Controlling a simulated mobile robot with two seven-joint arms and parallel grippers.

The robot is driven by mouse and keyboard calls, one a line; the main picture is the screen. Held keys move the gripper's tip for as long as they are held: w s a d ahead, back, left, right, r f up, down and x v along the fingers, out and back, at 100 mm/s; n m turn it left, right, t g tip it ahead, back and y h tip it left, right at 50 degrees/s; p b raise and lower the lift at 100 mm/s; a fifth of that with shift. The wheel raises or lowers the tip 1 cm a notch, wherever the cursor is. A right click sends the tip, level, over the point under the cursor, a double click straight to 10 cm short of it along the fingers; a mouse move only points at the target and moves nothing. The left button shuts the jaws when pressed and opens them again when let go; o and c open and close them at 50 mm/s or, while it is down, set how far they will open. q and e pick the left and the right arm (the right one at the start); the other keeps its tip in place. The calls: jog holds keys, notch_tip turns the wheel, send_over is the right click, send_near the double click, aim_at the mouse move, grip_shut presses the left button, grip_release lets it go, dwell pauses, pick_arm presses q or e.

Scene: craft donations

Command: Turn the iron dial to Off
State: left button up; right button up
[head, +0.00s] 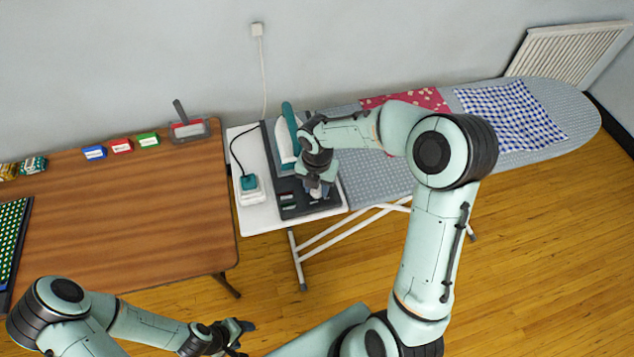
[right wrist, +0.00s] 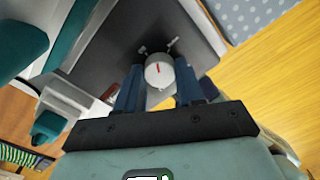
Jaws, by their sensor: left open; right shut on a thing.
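The iron dial (right wrist: 158,70) is a round pale knob with a red pointer mark, between my right gripper's blue fingers in the right wrist view. My right gripper (right wrist: 159,84) is shut on it. Small labels by the dial are too small to read. In the head view my right gripper (head: 319,190) is over the front of the dark iron stand (head: 290,210) and mostly hides the dial. The teal and white iron (head: 286,135) rests on that stand, left of my right wrist. My left gripper (head: 240,335) is open and empty near the bottom edge.
A white block with a teal plug (head: 249,184) and black cord sits left of the stand. The ironing board (head: 390,180) carries a red cloth (head: 405,100) and a blue checked cloth (head: 510,115). A wooden table (head: 120,215) stands at left, mostly clear in front.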

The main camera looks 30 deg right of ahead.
jog(key=n, duration=0.6)
jog(key=shift+r+n, duration=0.1)
jog(key=shift+n, duration=0.2)
dwell(0.4)
jog(key=o, duration=1)
jog(key=shift+o, duration=0.2)
jog(key=shift+r, duration=0.1)
notch_tip(320, 180, up, 13)
